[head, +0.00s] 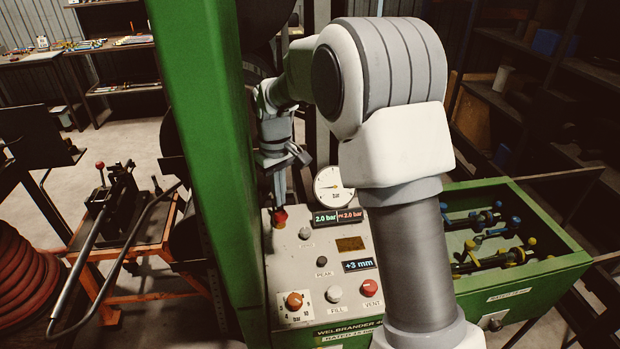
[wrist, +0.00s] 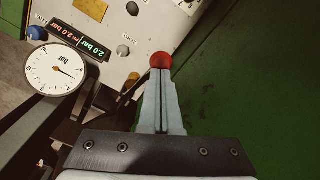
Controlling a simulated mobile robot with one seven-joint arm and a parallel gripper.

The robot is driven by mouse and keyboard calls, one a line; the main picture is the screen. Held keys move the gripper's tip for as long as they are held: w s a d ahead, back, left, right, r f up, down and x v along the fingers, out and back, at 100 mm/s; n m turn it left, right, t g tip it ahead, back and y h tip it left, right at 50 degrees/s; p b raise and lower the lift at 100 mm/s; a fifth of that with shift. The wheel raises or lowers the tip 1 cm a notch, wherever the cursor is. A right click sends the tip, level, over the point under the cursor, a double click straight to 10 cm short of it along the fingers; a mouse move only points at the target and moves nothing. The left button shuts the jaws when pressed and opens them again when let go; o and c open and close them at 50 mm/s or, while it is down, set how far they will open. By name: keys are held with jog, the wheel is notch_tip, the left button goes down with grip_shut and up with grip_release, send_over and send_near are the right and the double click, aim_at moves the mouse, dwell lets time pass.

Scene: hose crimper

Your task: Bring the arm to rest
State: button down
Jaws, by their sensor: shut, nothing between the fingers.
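My arm rises in front of the control panel (head: 324,250) and bends back to the left. My gripper (head: 279,203) points down over the panel's upper left part, beside the green post. In the wrist view my gripper (wrist: 161,72) has its fingers together, with nothing held between them. A red knob (head: 279,218) is right at the fingertips. It also shows in the wrist view as a red ball (wrist: 161,60) at the finger ends. I cannot tell whether the fingers touch it.
A green post (head: 205,130) stands close left of my gripper. A pressure gauge (head: 333,188) stands at the panel's back; the displays read 2.0 bar and +3 mm. A green tray (head: 540,272) with several fittings is at right. A coiled red hose (head: 25,285) and orange cart (head: 100,285) are left.

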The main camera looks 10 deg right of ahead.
jog(key=s+d+r+m+t+b, duration=0.1)
jog(key=s+d+r+m+t, duration=0.35)
jog(key=s+r, duration=0.75)
jog(key=s+d, duration=0.3)
jog(key=s, duration=0.5)
jog(key=s+d+m+t+b, duration=0.1)
jog(key=s+d, duration=0.2)
jog(key=s, duration=0.5)
jog(key=shift+s+f, duration=0.15)
jog(key=shift+s, duration=0.1)
jog(key=shift+d+m, duration=0.2)
jog(key=shift+m, duration=0.05)
